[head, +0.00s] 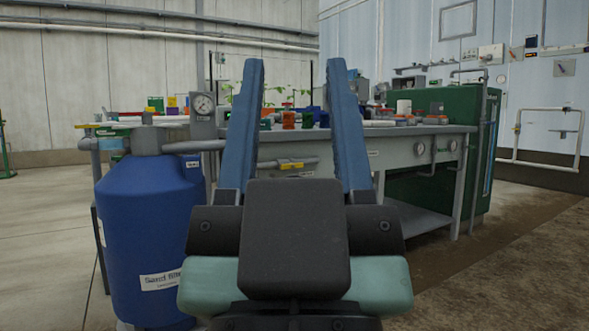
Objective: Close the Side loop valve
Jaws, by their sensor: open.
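My gripper (295,65) is in the middle of the head view, its two blue fingers upright and wide apart, with nothing between them. I cannot tell which valve is the Side loop valve, as the small labels are unreadable. A yellow valve handle (291,166) lies along a grey pipe below the bench top, seen between the fingers and well beyond them. On the right wall, a pale rectangular pipe loop (545,109) carries small fittings. Their form and position are too small to tell.
A long grey bench (405,150) with several objects on top runs behind my gripper. A green cabinet (437,108) stands behind it. Floor is clear at front right and far left.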

